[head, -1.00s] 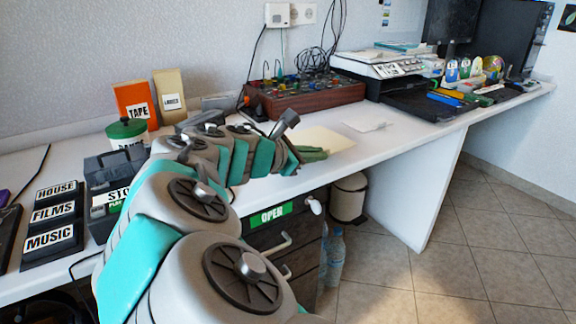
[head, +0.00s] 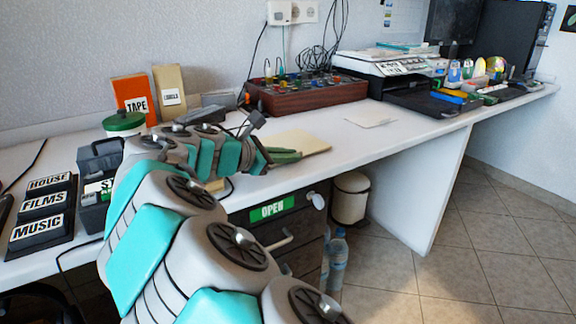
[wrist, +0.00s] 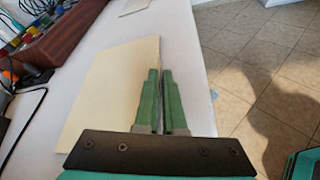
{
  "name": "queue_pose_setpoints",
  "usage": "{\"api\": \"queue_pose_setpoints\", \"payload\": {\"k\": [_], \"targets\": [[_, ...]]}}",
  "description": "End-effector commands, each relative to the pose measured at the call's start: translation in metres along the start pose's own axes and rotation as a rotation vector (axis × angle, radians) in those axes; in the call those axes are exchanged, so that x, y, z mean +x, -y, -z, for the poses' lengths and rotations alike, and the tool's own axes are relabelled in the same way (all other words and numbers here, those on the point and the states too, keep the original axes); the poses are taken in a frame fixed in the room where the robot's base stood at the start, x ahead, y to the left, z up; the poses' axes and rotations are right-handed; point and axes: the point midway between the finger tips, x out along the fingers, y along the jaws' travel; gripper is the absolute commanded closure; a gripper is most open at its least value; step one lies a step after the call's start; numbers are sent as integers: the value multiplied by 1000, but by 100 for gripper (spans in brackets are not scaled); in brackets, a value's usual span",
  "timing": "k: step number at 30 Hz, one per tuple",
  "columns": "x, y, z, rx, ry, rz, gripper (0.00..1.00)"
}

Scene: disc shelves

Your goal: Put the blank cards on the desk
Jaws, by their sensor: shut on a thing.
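A flat cream blank card (head: 306,140) extends from the fingertips of my gripper (head: 286,156) over the desk (head: 395,140). In the wrist view my green fingers (wrist: 163,75) are closed at the right edge of the cream card (wrist: 112,95), close to the desk's front edge. I cannot tell whether it is one card or a stack, or whether it touches the desk. A second pale blank sheet (head: 371,117) lies flat on the desk further right. My arm hides part of the desk at the left.
A brown mixer box (head: 308,95) with coloured knobs and cables stands at the back. A printer (head: 390,65) and black trays are further right. Labelled boxes, a green-lidded tin (head: 124,122) and black holders (head: 42,215) crowd the left. The desk's right-middle surface is clear.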

Motion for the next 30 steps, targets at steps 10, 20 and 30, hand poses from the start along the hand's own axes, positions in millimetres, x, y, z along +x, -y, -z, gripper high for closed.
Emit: {"api": "queue_pose_setpoints", "payload": {"k": [10, 20, 30], "targets": [[0, 0, 0, 0, 0, 0, 79], [0, 0, 0, 0, 0, 0, 63], [-34, -1, 0, -1, -1, -4, 63]]}}
